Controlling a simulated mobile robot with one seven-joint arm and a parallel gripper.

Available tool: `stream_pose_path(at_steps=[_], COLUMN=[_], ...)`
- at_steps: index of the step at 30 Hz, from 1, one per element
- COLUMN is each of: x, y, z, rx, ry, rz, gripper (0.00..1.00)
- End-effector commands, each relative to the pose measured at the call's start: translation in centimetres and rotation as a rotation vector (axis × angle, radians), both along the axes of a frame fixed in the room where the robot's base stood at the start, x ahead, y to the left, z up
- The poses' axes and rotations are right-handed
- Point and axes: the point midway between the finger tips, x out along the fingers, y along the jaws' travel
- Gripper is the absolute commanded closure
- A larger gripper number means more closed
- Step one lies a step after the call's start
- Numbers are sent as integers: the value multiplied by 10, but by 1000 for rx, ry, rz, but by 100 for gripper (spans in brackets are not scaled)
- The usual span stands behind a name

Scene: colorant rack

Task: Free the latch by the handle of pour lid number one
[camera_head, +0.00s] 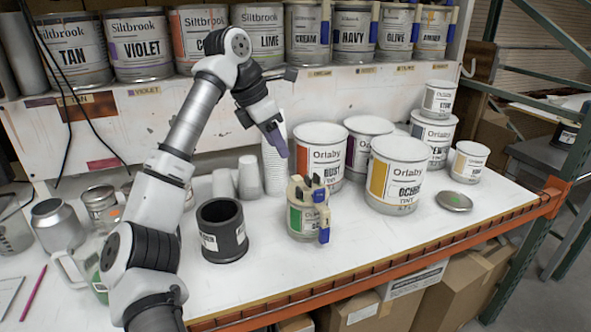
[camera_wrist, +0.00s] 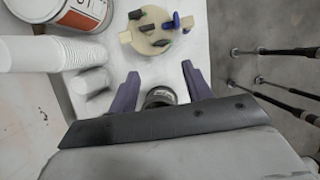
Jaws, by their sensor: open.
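A beige pour lid (camera_head: 297,192) sits on a small can (camera_head: 303,222) with a green label on the bench. A blue latch (camera_head: 324,235) hangs at its front right side, and another blue part is on top. In the wrist view the lid (camera_wrist: 149,44) shows from above with several dark upright pieces and a blue latch (camera_wrist: 185,22) at its right. I cannot read a number on it. My gripper (camera_head: 281,149) is open and empty, above and behind the lid, apart from it. Its purple fingers (camera_wrist: 160,76) point toward the lid in the wrist view.
A black holder (camera_head: 222,230) stands left of the can; white cups (camera_head: 249,176) stand behind. Large Orlaby cans, rust (camera_head: 319,155) and ochre (camera_head: 395,175), stand behind and right. A loose metal lid (camera_head: 454,201) lies at right. Shelf cans (camera_head: 353,30) carry blue-latched lids.

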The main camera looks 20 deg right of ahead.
Motion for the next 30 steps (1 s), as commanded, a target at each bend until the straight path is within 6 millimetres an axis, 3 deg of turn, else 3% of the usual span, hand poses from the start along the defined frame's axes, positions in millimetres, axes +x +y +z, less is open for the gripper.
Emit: stream_pose_path(at_steps=[5, 21, 30], x=[1, 4, 5], y=[-5, -44, -52], z=[-16, -106, -127], rx=[11, 6, 6], ry=[3, 5, 2], rz=[0, -1, 1], gripper=[51, 51, 51])
